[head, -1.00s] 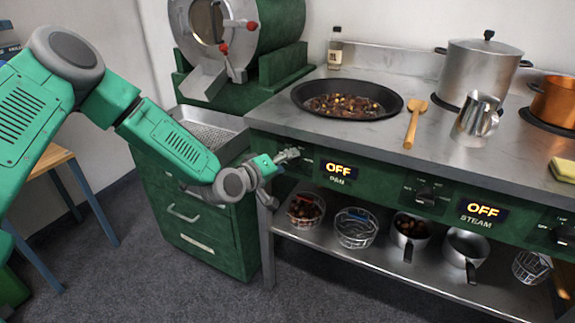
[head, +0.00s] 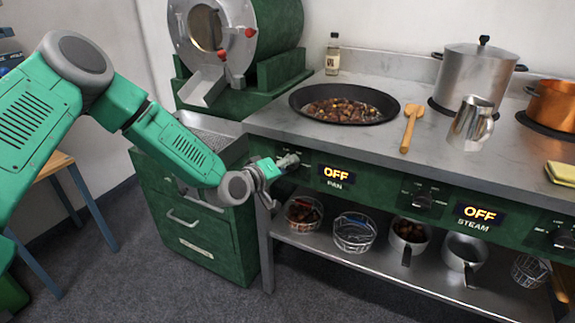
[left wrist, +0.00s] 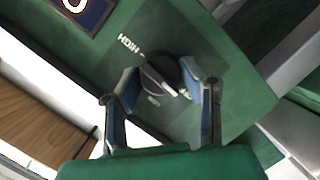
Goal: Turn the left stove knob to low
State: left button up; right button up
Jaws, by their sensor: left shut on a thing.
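The left stove knob is a dark round knob (left wrist: 160,78) on the green panel, seen in the left wrist view with "HIGH" printed beside it. My left gripper (left wrist: 160,82) has a finger on either side of it and is shut on it. In the head view the same gripper (head: 288,161) is at the stove front and mostly hides the knob. The PAN display (head: 336,174) beside it reads OFF. My right gripper is not in view.
A dark pan of chestnuts (head: 343,104) sits on the stovetop above the knob. The middle knob (head: 422,200) is further along the panel. Baskets sit on the shelf below.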

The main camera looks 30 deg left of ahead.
pick_arm(q)
jog(key=m+y+p, duration=0.1)
jog(key=m+p, duration=0.1)
jog(key=shift+s+g+p, duration=0.1)
jog(key=shift+g+p, duration=0.2)
jog(key=shift+d+m+y+p, duration=0.1)
jog(key=shift+m+y+p, duration=0.4)
jog(key=shift+m+p, duration=0.5)
jog(key=m+y+p, duration=0.1)
jog(key=m, duration=0.1)
jog(key=shift+f+m, duration=0.1)
jog(key=shift+m, duration=0.2)
jog(key=shift+d+f+m+y+p, duration=0.1)
jog(key=shift+m+y+p, duration=0.45)
jog(key=shift+m, duration=0.35)
jog(key=shift+s, duration=0.1)
jog(key=o, duration=1.1)
jog(key=shift+o, duration=0.2)
